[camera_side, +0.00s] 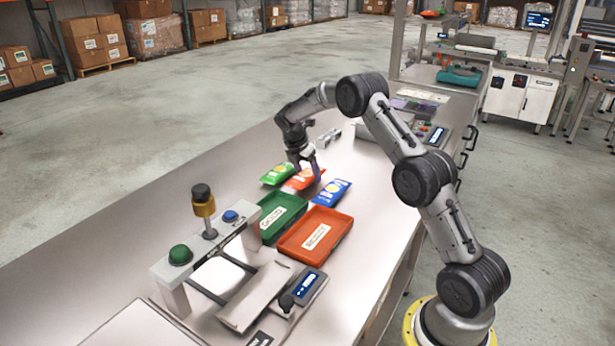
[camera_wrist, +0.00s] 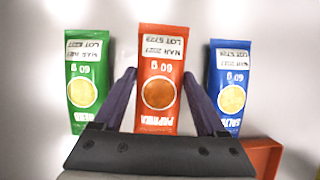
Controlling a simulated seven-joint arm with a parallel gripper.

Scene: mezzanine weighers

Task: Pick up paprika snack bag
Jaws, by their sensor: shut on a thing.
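The paprika snack bag is orange-red with a round chip picture; it lies on the metal table between two other bags in the side view (camera_side: 301,180). In the wrist view the paprika bag (camera_wrist: 161,70) sits between my fingers, its printed name toward the gripper. My gripper (camera_wrist: 160,85) points down over the bag, with a purple finger against each long side. It is shut on the bag; in the side view my gripper (camera_side: 305,172) is at the bag, and I cannot tell whether the bag is clear of the table.
A green herb bag (camera_wrist: 86,60) lies left and a blue salted bag (camera_wrist: 231,65) right, both close to the fingers. A green tray (camera_side: 296,203) and an orange-red tray (camera_side: 346,222) stand nearer the side camera. The table's left part is clear.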

